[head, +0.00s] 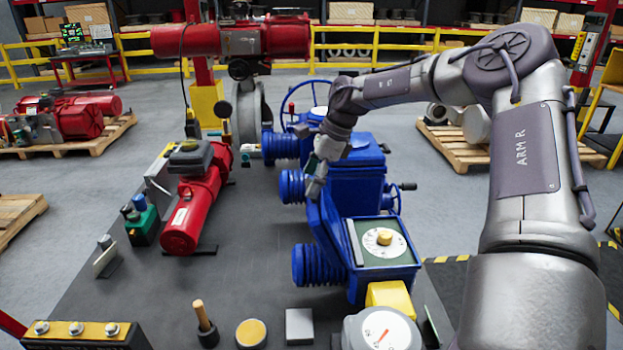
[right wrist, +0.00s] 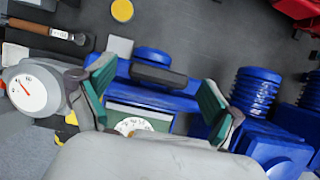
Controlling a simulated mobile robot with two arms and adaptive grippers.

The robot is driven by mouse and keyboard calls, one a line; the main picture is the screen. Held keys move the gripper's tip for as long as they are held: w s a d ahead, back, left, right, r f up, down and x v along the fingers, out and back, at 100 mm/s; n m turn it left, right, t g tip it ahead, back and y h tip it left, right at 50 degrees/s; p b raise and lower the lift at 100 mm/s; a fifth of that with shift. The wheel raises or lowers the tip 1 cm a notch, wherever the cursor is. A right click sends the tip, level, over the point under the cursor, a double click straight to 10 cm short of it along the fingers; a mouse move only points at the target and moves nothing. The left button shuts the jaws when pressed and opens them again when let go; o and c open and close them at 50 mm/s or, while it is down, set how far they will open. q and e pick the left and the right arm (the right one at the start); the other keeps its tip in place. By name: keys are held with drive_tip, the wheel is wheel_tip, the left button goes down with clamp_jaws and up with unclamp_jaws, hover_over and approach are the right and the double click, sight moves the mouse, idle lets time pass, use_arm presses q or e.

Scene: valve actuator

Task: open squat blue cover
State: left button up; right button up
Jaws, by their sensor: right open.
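The squat blue cover (head: 329,232) stands tilted up on the left side of a blue housing (head: 384,277) in the head view. A green panel with a white dial (head: 384,243) shows uncovered beside it. In the right wrist view the cover's blue edge (right wrist: 152,58) and a dark bar-like handle (right wrist: 158,76) show between the fingers, with the dial (right wrist: 133,126) below. My right gripper (head: 314,188) is just above the raised cover's top; in the right wrist view (right wrist: 156,80) its green-padded fingers are spread wide. Whether a finger touches the cover is unclear. My left gripper is out of view.
Taller blue housings (head: 356,178) with a handwheel stand behind. A red actuator (head: 198,199) lies to the left. A round gauge (head: 386,330), a yellow block (head: 391,297), a grey block (head: 299,325) and a wooden-handled tool (head: 204,322) are near the front.

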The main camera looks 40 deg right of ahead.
drive_tip(key=c, duration=1.7)
drive_tip(key=shift+d, duration=0.15)
drive_tip(key=s+d+b, duration=0.1)
drive_tip(key=s+d+r+t+y+b, duration=0.1)
drive_tip(key=d, duration=0.1)
drive_tip(key=s+d+r+t+y+b, duration=0.1)
drive_tip(key=b, duration=0.1)
drive_tip(key=shift+s+d, duration=0.15)
drive_tip(key=shift+s, duration=0.2)
drive_tip(key=o, duration=1.7)
drive_tip(key=v, duration=1.2)
drive_tip(key=shift+d+f, duration=0.15)
